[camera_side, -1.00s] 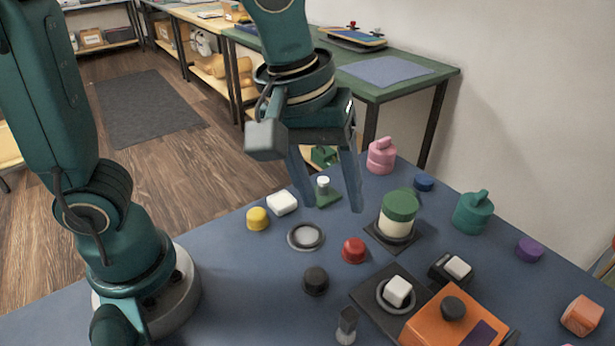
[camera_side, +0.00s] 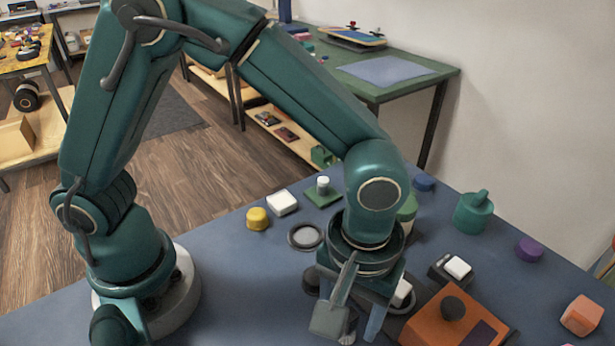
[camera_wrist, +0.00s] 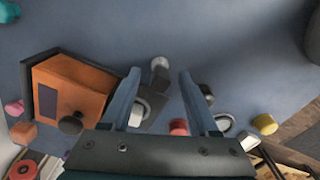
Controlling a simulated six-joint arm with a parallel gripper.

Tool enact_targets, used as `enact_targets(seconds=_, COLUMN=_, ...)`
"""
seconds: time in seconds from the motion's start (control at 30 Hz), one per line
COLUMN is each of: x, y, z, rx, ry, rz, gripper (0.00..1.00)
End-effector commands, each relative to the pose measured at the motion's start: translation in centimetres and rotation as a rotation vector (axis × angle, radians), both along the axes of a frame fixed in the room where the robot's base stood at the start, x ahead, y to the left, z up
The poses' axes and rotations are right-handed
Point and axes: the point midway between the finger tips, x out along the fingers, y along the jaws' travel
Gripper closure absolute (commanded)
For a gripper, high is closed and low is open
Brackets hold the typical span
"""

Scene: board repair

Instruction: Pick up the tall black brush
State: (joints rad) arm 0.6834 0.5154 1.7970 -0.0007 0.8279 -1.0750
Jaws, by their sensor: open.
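The tall black brush (camera_wrist: 160,76) stands on the blue table, a dark upright piece with a pale end. In the wrist view it lies between the fingertips of my gripper (camera_wrist: 160,73), with the fingers on either side and apart from it. My gripper is open and holds nothing. In the side view my gripper is low at the front of the table, pointing down, and its wrist housing hides most of the brush. How high the fingertips are beside the brush is hard to tell.
An orange box with a black knob (camera_side: 453,308) stands just right of my gripper. A white block in a ring (camera_side: 402,292) is close behind the fingers. A black round piece (camera_side: 311,282), yellow piece (camera_side: 257,219) and grey ring (camera_side: 305,236) lie to the left.

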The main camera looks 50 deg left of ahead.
Motion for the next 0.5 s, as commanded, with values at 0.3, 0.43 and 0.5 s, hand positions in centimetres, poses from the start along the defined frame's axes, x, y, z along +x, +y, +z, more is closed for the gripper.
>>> enact_targets(seconds=0.3, x=0.01, y=0.01, z=-0.17, rx=-0.001, ry=0.000, rz=0.000, gripper=0.58)
enact_targets(seconds=0.43, x=0.01, y=0.01, z=-0.16, rx=0.000, ry=0.000, rz=0.000, gripper=1.00)
enact_targets(seconds=0.5, x=0.00, y=0.02, z=-0.15, rx=0.000, ry=0.000, rz=0.000, gripper=1.00)
